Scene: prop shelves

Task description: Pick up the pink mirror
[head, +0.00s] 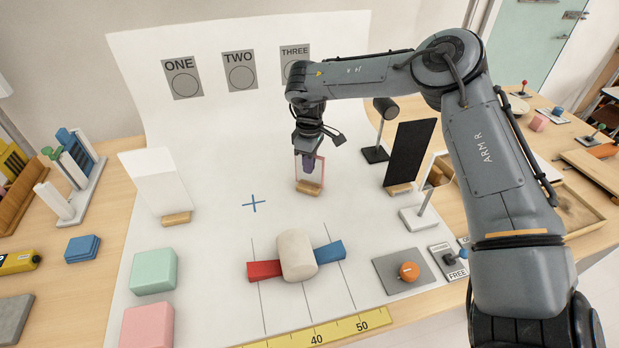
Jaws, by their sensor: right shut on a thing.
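The pink mirror (319,172) is a thin upright pane with a pinkish edge on a small wooden foot, near the middle of the white sheet in the head view. My right gripper (308,165) comes down from above and is shut on the pink mirror, hiding part of the pane. The foot appears at or very near the sheet; I cannot tell if there is a gap under it. My left gripper is not in view.
A white panel (155,185) stands to the left and a black panel (410,150) to the right. A cream cylinder (296,254) lies across a red and blue bar in front. Green (154,271) and pink (147,326) blocks sit front left. A blue cross (254,203) marks clear sheet.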

